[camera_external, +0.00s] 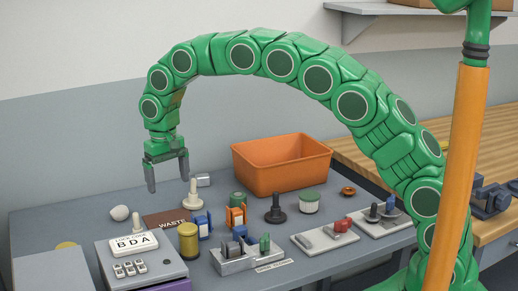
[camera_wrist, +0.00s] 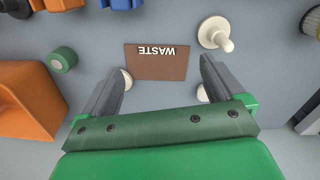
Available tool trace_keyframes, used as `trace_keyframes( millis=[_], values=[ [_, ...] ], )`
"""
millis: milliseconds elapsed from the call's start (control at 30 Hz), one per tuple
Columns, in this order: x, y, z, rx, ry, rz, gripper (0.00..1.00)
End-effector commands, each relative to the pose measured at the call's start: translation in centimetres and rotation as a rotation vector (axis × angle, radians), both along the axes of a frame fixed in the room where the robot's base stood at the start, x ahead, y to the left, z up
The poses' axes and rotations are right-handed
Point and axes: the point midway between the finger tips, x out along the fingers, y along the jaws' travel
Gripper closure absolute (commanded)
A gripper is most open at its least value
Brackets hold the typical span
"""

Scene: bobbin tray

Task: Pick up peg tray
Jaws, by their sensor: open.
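My gripper (camera_external: 168,178) is open and empty, hanging above the left part of the grey table. Its two fingers also show in the wrist view (camera_wrist: 162,78), spread apart above a brown WASTE card. A grey tray (camera_external: 232,266) with blue, grey and green pieces standing in it sits at the table's front middle, to the right of and below my gripper in the external view. Two flat light plates with upright pieces, one (camera_external: 309,246) nearer and one (camera_external: 365,228) farther right, lie beside it. I cannot tell for certain which of these is the peg tray.
The WASTE card (camera_external: 158,224) lies flat beneath my gripper. An orange bin (camera_external: 282,177) stands at the back.

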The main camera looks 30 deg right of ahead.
Motion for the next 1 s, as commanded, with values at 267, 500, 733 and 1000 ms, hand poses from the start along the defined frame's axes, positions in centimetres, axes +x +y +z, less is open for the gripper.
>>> trace_keyframes(
  millis=[267,500,733,1000],
  values=[
    [-0.4,7.4,-3.7,0.020,-0.005,0.040,0.05],
    [-0.8,9.9,-5.1,0.027,-0.005,0.050,0.05],
    [-0.8,10.0,-6.8,0.029,-0.008,0.051,0.05],
    [-0.9,9.9,-8.6,0.026,-0.005,0.051,0.05]
  ],
)
